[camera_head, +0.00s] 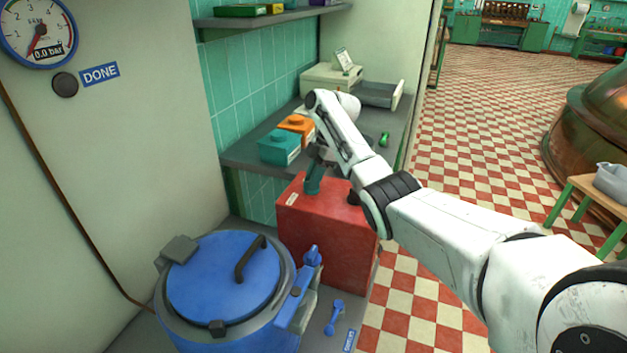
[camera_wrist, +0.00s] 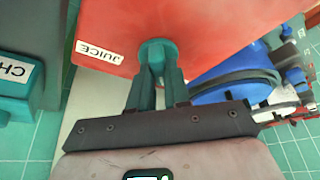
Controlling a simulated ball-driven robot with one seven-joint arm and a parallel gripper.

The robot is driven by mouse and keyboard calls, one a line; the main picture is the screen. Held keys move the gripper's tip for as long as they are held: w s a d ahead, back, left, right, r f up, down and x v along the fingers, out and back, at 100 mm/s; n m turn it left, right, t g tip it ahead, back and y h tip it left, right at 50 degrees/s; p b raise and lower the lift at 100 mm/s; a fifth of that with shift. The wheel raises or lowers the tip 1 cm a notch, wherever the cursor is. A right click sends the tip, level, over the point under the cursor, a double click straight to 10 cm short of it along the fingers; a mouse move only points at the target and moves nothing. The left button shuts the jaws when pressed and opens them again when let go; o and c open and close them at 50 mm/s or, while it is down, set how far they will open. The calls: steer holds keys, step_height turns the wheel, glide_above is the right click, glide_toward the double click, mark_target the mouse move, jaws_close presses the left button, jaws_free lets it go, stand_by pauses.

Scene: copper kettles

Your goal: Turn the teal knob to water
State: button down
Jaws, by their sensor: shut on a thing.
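The teal knob (camera_head: 312,186) stands on top of the red box (camera_head: 330,235). It also shows in the wrist view (camera_wrist: 157,50), where its round part meets the red face. My gripper (camera_head: 317,168) reaches down from above and is shut on the knob. In the wrist view my gripper (camera_wrist: 156,80) meets the knob from below in the picture, and its jaws hide part of it. A white label reading JUICE (camera_wrist: 100,52) lies beside the knob, upside down there. I see no label reading water, and the knob's pointing direction is unclear.
A blue lidded vessel (camera_head: 225,275) stands close in front of the red box. A teal box (camera_head: 279,148) and an orange box (camera_head: 297,126) sit on the grey counter behind. A gauge (camera_head: 38,32) reads 0.0 bar. Checkered floor (camera_head: 480,110) is open to the right.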

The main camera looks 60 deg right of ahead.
stand_by(0.3)
steer(key=c, duration=1.1)
jaws_free()
steer(key=v, duration=1)
steer(key=shift+r+p, duration=0.3)
steer(key=shift+r, duration=0.1)
